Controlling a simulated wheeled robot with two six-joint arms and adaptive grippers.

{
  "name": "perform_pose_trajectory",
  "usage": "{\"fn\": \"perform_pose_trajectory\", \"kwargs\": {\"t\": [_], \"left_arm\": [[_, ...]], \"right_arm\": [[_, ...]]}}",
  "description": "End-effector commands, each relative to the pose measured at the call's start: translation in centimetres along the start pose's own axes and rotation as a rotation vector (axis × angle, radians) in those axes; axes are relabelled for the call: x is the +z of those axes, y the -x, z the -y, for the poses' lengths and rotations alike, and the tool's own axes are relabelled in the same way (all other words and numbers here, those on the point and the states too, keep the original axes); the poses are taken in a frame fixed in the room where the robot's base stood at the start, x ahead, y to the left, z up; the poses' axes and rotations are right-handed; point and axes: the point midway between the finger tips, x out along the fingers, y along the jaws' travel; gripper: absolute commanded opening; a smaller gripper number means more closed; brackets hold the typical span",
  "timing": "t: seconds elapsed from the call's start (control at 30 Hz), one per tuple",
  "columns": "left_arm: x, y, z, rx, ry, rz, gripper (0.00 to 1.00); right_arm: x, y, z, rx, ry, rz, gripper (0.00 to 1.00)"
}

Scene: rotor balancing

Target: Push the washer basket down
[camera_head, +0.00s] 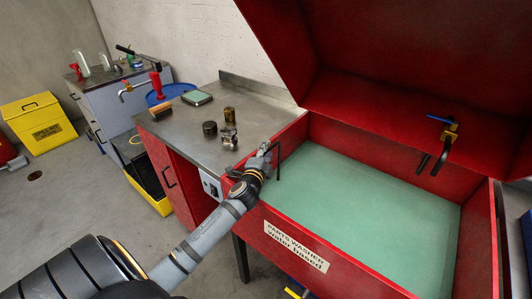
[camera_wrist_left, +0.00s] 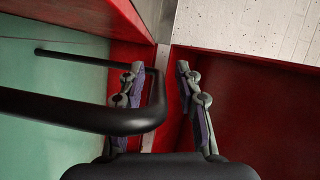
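The red parts washer (camera_head: 335,245) stands open at the right, filled with flat green liquid (camera_head: 365,205). A bent black bar (camera_head: 279,160), seemingly the basket handle, rises at its left end. No basket body shows; the liquid may hide it. In the left wrist view, the black bar (camera_wrist_left: 80,111) comes in from the left, bends and runs back left. My left gripper (camera_head: 265,150) is at the washer's left wall, beside the bar. Its fingers (camera_wrist_left: 163,72) are apart, with the bar's bent end showing between them. Contact is unclear. My right gripper is out of view.
The raised red lid (camera_head: 400,60) hangs over the washer. A blue-handled fitting (camera_head: 450,130) with black tubes is at the back wall. A steel bench (camera_head: 180,135) with small parts adjoins on the left. A yellow box (camera_head: 38,122) stands on the floor.

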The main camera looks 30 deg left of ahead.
Motion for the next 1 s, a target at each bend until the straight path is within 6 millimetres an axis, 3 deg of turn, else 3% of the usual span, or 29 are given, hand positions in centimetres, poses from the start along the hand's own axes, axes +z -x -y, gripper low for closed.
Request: {"fn": "perform_pose_trajectory", "kwargs": {"t": [0.17,0.4,0.6,1.0], "left_arm": [[0.0,1.6,-0.1,0.002,-0.002,-0.001,0.34],[0.0,7.5,-0.2,0.004,-0.003,-0.002,0.34],[0.0,11.0,-0.1,0.002,-0.002,-0.001,0.34],[0.0,12.0,0.0,0.000,0.000,0.000,0.34]], "right_arm": [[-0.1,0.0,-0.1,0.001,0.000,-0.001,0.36],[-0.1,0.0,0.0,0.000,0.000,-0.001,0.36],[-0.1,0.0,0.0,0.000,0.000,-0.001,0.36],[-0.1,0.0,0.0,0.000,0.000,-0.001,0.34]]}}
